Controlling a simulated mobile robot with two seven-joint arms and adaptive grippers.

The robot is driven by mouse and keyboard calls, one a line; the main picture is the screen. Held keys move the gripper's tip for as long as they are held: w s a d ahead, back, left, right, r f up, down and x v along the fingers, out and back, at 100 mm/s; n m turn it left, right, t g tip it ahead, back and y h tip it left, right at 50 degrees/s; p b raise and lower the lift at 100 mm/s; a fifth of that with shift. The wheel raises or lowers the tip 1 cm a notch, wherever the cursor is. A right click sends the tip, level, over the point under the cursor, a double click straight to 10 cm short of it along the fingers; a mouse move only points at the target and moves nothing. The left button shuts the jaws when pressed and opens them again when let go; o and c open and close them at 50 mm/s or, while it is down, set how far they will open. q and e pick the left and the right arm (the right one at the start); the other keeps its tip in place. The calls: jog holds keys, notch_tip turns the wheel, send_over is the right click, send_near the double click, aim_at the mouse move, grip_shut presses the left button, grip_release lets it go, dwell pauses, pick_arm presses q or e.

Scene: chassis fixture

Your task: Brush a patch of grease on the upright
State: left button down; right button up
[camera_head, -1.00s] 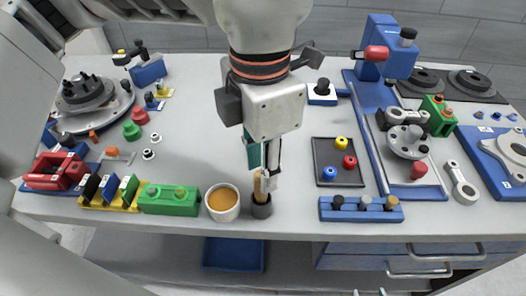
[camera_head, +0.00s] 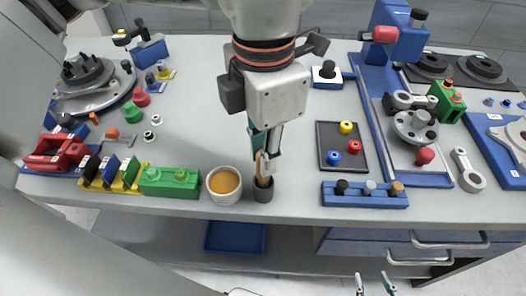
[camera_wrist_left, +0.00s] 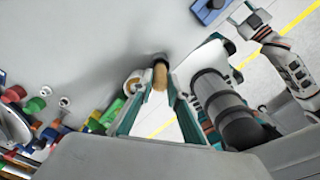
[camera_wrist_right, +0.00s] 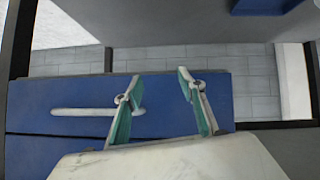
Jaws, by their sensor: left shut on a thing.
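A brush with a wooden handle (camera_head: 260,167) stands in a small dark cup (camera_head: 263,193) at the front edge of the bench. My left gripper (camera_head: 267,160) points down from above and is shut on the handle; the left wrist view also shows the handle (camera_wrist_left: 160,75) between the fingers. A white pot of orange-brown grease (camera_head: 223,183) stands just left of the cup. A blue upright (camera_head: 392,45) with a red knob rises at the back right; I cannot make out grease on it. My right gripper (camera_wrist_right: 158,76) is open and empty, low in front of the blue drawers.
A green block (camera_head: 170,182) stands left of the pot. A black tray with coloured knobs (camera_head: 325,160) and a blue rack (camera_head: 335,197) lie to the right. A chassis plate with parts (camera_head: 440,178) lies beyond them. The middle of the bench (camera_head: 190,105) is clear.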

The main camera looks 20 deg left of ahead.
pick_arm(q)
jog(key=shift+r+p, duration=1.15)
jog(key=shift+r, duration=1.2)
jog(key=shift+r+p, duration=0.3)
jog(key=shift+r, duration=0.35)
jog(key=shift+r+p, duration=0.3)
jog(key=shift+r, duration=0.2)
pick_arm(e)
notch_tip(320, 180, up, 6)
jog(key=w, duration=0.2)
jog(key=shift+t, duration=0.3)
pick_arm(q)
jog(key=shift+s, duration=0.1)
pick_arm(e)
jog(key=shift+f, duration=0.1)
